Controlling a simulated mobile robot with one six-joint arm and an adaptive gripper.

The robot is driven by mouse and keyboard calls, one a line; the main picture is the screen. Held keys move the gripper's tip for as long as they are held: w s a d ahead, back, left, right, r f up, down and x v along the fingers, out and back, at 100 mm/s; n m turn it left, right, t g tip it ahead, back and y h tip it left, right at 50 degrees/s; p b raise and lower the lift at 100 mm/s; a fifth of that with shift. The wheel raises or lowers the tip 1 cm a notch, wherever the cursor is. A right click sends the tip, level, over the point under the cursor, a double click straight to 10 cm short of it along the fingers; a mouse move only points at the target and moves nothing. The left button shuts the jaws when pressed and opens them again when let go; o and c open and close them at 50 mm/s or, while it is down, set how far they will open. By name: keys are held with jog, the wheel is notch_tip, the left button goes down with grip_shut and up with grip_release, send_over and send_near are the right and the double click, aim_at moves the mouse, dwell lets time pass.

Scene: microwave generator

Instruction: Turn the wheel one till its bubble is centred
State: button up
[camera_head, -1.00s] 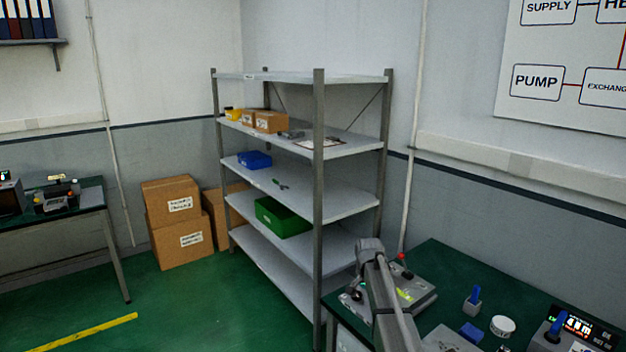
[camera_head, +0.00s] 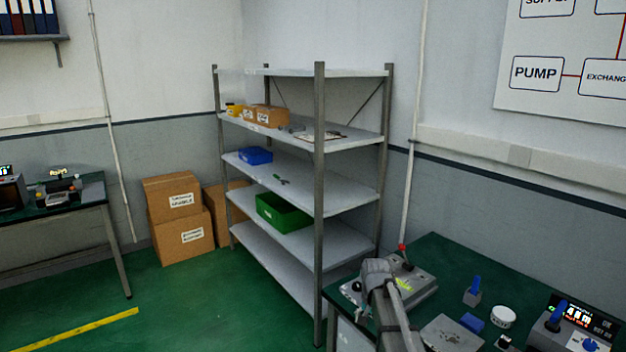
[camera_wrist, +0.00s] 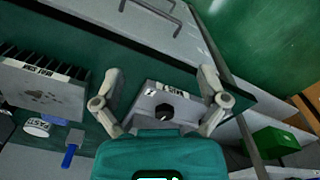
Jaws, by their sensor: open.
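The grey instrument (camera_head: 417,295) on the green bench carries a black knob (camera_head: 356,287), which seems to be wheel one, and a yellow-green vial (camera_head: 404,284). The bubble is too small to make out. In the wrist view the black knob (camera_wrist: 165,112) stands on a grey plate with a small label I cannot read surely. My gripper (camera_wrist: 160,73) is open and empty, with one finger on each side of the plate. I cannot tell whether the fingers touch anything. In the head view my arm hides part of the instrument.
A red-tipped lever (camera_head: 403,247) rises from the instrument's back. A blue-handled tool (camera_head: 474,291), a white round tin (camera_head: 503,317) and a display unit (camera_head: 580,325) stand to the right. A tall shelf (camera_head: 319,200) stands close on the left. A finned block (camera_wrist: 45,85) shows in the wrist view.

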jog(key=s+f+n+b, duration=0.2)
jog(key=s, duration=0.7)
jog(key=s+f+n+b, duration=0.2)
jog(key=s+f, duration=0.1)
jog(key=s, duration=0.7)
jog(key=shift+f+n+b, duration=0.2)
jog(key=shift+n+b, duration=0.2)
